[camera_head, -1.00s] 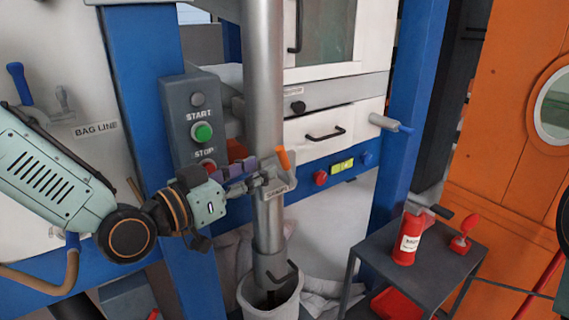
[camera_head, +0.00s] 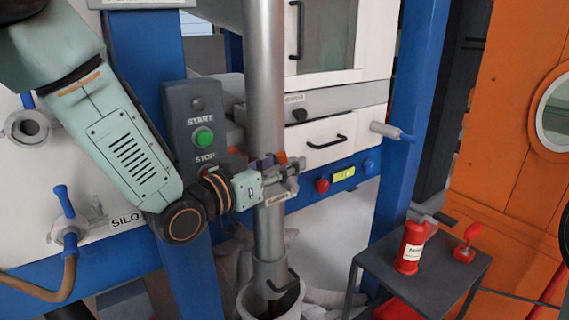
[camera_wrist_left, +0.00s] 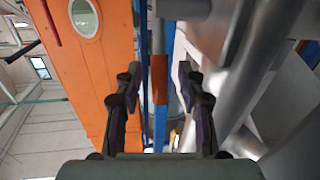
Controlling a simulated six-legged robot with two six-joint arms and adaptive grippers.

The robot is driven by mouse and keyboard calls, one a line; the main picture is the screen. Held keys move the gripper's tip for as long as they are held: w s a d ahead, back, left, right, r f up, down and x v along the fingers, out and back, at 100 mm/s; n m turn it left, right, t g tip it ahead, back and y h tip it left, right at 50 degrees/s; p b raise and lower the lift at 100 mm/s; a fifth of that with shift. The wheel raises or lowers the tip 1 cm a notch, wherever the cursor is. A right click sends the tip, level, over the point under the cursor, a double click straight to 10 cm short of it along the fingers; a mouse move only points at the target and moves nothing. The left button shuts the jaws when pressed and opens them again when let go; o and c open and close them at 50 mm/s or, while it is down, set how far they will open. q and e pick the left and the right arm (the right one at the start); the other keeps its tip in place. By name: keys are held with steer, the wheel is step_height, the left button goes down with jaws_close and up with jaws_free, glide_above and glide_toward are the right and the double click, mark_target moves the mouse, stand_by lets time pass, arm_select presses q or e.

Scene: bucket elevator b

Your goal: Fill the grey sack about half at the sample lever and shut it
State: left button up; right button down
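The sample lever's orange handle (camera_head: 282,157) is at the vertical grey pipe (camera_head: 264,90), partly hidden by my left gripper (camera_head: 284,170). In the left wrist view the orange handle (camera_wrist_left: 159,78) lies between the two separated fingers of my left gripper (camera_wrist_left: 160,95). The fingers are open, and I cannot tell whether they touch it. A pale grey, open-topped holder (camera_head: 250,300), which looks like the sack, is under the pipe's lower end. Its bottom is cut off by the frame, and its filling is unclear. My right gripper is not in view.
The panel with a green START button (camera_head: 203,137) and STOP label is close behind my left arm. A dark side table (camera_head: 440,268) carries a red canister (camera_head: 411,247) and a red scoop-like item (camera_head: 465,243). Blue posts (camera_head: 405,130) flank the pipe.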

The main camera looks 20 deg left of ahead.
arm_select(q)
steer(key=shift+w, duration=0.2)
steer(key=shift+c, duration=0.3)
jaws_close()
stand_by(0.5)
